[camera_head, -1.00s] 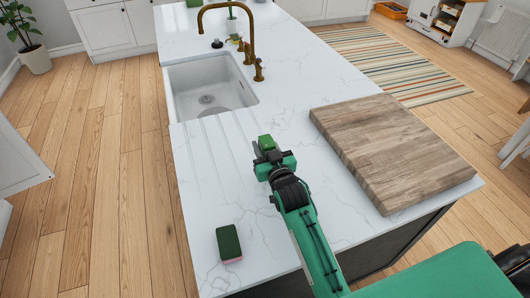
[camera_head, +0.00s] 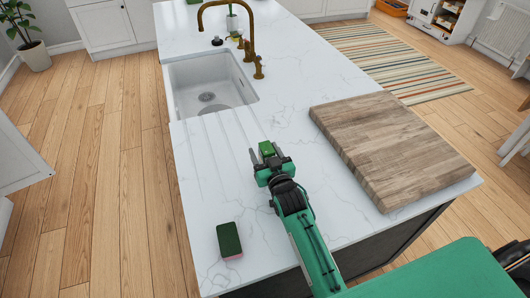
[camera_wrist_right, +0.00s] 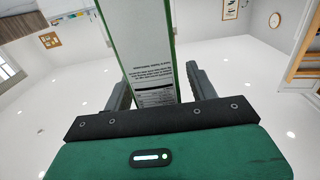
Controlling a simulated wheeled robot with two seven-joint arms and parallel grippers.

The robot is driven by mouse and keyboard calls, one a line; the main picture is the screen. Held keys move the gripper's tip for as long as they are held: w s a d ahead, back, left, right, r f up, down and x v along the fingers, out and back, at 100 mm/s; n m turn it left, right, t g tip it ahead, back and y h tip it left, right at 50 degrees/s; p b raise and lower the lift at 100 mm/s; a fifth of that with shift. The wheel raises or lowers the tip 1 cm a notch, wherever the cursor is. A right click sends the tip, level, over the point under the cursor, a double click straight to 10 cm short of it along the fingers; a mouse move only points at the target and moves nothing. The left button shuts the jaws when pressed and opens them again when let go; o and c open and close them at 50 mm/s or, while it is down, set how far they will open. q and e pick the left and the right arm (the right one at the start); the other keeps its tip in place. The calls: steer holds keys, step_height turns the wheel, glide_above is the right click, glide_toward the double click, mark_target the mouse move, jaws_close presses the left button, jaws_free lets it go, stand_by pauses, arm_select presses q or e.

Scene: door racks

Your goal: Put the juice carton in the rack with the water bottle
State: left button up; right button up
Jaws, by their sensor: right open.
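The juice carton (camera_head: 267,149) is a narrow box with a green top and shows small beyond my right gripper (camera_head: 264,153) in the head view. In the right wrist view the carton (camera_wrist_right: 146,48) shows a white face with green edges and printed text. It stands between the two fingers of my right gripper (camera_wrist_right: 161,85), with a gap on each side. The gripper is open around it. Whether the carton's base rests on the counter is hidden. The water bottle, the rack and my left gripper are not in view.
The white marble counter (camera_head: 290,80) holds a wooden chopping board (camera_head: 390,145) at the right and a green sponge (camera_head: 229,240) at the near left. A sink (camera_head: 210,83) and brass tap (camera_head: 250,40) lie beyond. Wooden floor (camera_head: 95,170) is open at left.

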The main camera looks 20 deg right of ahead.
steer(key=shift+r, duration=0.2)
steer(key=shift+s+f, duration=0.2)
steer(key=shift+s, duration=0.1)
steer(key=s+b, duration=0.3)
steer(key=s, duration=0.8)
steer(key=shift+s+d+r, duration=0.15)
steer(key=shift+s+d, duration=0.05)
steer(key=shift+d, duration=0.05)
